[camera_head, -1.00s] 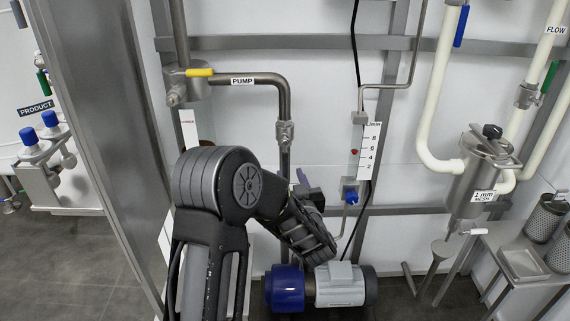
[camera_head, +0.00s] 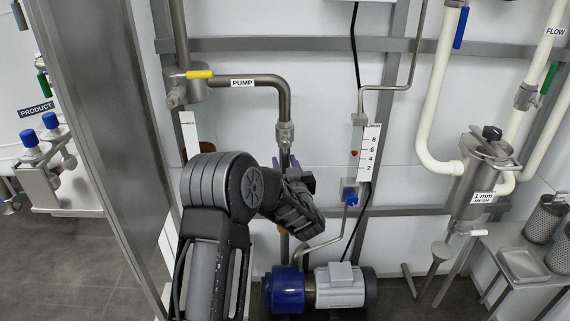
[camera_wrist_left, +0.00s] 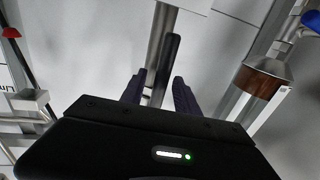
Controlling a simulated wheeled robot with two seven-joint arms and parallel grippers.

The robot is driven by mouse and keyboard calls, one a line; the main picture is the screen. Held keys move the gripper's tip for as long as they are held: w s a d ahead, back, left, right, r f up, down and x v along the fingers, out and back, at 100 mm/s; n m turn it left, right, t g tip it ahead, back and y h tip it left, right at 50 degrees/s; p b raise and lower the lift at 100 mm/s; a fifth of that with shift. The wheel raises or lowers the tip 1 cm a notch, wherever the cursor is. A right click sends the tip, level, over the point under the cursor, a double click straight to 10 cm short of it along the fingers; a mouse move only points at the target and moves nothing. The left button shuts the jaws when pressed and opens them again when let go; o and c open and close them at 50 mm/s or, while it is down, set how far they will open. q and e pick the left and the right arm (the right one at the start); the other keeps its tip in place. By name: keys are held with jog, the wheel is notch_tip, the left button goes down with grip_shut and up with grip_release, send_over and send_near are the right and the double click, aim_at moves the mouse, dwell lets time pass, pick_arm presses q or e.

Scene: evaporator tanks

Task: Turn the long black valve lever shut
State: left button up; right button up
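The long black lever (camera_wrist_left: 170,66) shows in the left wrist view as a dark bar lying along a grey metal pipe. My left gripper (camera_wrist_left: 158,80) has its two dark fingers apart, one on each side of the lever's lower part. I cannot tell whether either finger touches it. In the head view my left gripper (camera_head: 293,170) is at the vertical pipe below the PUMP label, partly hidden by my own forearm. The lever cannot be made out clearly there. My right gripper is in neither view.
A yellow-handled valve (camera_head: 199,74) sits at the upper left of the PUMP pipe (camera_head: 270,83). A blue and grey pump (camera_head: 340,285) stands below my arm. A scaled gauge (camera_head: 369,152) with a blue knob (camera_head: 351,198) is to the right, and a mesh strainer (camera_head: 478,180) farther right.

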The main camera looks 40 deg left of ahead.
pick_arm(q)
grip_shut()
dwell(1.2)
